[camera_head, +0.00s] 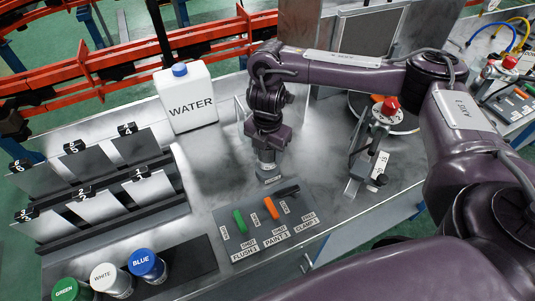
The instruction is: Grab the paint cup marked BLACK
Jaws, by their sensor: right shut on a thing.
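My right gripper (267,134) points down near the middle of the counter. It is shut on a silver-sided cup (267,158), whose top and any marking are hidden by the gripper. The cup is just above or on a small labelled plate behind the lever panel; I cannot tell if it touches. Three paint cups stand at the lower left: GREEN (66,289), WHITE (104,277) and BLUE (143,263). No cup reading BLACK is legible. The dark strip (196,256) right of the blue cup is bare. My left gripper is not in view.
A white WATER jug (187,98) stands at the back. A rack of numbered panels (97,184) is at the left. A lever panel (262,229) lies in front of my gripper. A red-knobbed grey device (386,116) stands to the right. Orange rails run behind the counter.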

